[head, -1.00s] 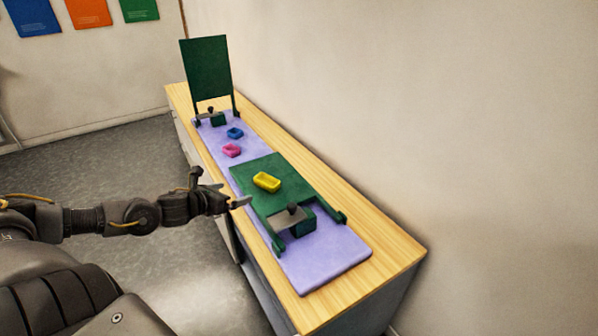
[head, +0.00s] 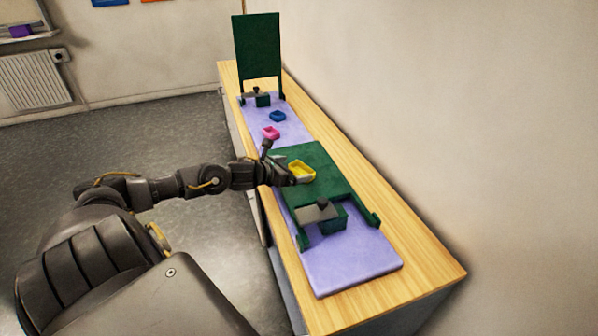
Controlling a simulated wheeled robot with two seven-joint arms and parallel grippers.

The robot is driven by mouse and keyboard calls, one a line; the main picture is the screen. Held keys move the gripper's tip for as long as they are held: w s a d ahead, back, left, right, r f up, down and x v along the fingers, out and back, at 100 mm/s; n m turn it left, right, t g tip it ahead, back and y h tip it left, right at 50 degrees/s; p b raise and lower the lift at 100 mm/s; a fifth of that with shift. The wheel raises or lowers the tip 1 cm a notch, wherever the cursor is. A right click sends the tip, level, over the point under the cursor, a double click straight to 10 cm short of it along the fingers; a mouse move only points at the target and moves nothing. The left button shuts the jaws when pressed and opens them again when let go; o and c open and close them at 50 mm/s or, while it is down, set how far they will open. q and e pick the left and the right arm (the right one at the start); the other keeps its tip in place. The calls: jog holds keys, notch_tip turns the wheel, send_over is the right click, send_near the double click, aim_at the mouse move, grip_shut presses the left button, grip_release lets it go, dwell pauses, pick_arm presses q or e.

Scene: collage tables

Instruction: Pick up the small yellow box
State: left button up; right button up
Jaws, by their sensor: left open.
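The small yellow box (head: 302,169) is an open-topped tray lying on a dark green board (head: 318,187) on the near part of the table. My left gripper (head: 302,178) reaches in from the left and is at the box's near left side, over the green board. Its jaws are open. The fingers overlap the box's near edge in the head view, and I cannot tell whether they touch it. My right gripper is not in view.
A second green board (head: 256,46) stands upright at the far end. The wooden table (head: 437,268) runs along the wall.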

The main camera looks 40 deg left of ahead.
aim_at(306, 167)
pick_arm(q)
jog(key=shift+x, duration=0.9)
jog(key=x, duration=0.3)
jog(key=shift+w+f, duration=0.2)
jog(key=shift+w, duration=0.05)
jog(key=shift+w+f, duration=0.15)
jog(key=shift+w, duration=0.15)
jog(key=shift+d, duration=0.1)
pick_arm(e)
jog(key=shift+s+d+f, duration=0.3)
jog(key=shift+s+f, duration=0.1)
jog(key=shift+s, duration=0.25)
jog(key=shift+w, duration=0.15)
